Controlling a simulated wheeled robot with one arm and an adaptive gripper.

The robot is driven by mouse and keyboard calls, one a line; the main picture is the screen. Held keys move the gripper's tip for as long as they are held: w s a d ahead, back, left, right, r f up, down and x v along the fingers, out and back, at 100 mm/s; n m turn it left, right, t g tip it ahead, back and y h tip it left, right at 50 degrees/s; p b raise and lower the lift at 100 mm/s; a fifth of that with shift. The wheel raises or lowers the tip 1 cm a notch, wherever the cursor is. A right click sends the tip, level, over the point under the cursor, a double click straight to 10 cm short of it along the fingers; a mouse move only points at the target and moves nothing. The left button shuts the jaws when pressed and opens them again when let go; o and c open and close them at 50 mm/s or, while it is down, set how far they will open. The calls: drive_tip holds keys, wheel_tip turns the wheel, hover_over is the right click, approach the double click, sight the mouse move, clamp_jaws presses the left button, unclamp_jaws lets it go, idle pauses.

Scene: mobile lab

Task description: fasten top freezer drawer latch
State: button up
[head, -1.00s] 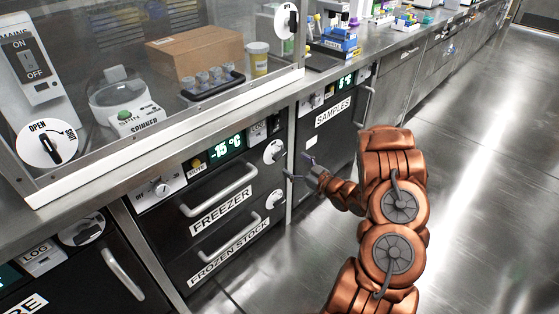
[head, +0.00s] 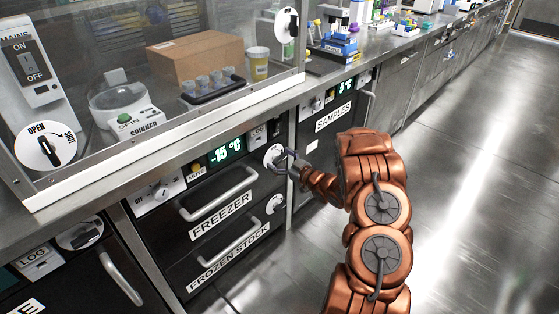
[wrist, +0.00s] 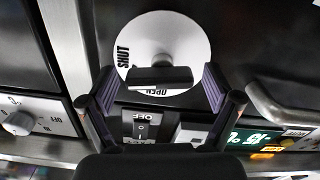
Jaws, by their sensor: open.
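The top freezer drawer latch is a round white dial (head: 273,155) at the upper right of the FREEZER drawer (head: 222,184). In the wrist view the dial (wrist: 190,38) bears the words SHUT and OPEN, and its dark bar-shaped knob (wrist: 160,77) lies level across the picture. I cannot tell which word the knob points to. My gripper (head: 287,160) is right in front of the dial. In the wrist view my gripper (wrist: 158,86) is open, with one finger on each side of the knob and a gap to both. The drawer looks closed.
Below is the FROZEN STOCK drawer (head: 230,256) with its own dial (head: 275,204). A drawer handle (head: 218,195) sticks out left of the latch. The SAMPLES unit (head: 333,117) stands to the right. The floor (head: 450,190) at right is clear.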

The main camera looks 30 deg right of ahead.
drive_tip(key=shift+c, duration=0.2)
drive_tip(key=c, duration=1.1)
drive_tip(key=shift+r+m+p, duration=0.2)
drive_tip(key=shift+m+p, duration=0.4)
drive_tip(key=shift+p, duration=0.3)
drive_tip(key=shift+f+m+p, duration=0.3)
drive_tip(key=shift+m+p, duration=0.15)
drive_tip(key=shift+m, duration=0.25)
drive_tip(key=o, duration=1.1)
drive_tip(key=shift+o, duration=0.2)
drive_tip(key=v, duration=1.2)
drive_tip(key=shift+r, duration=0.1)
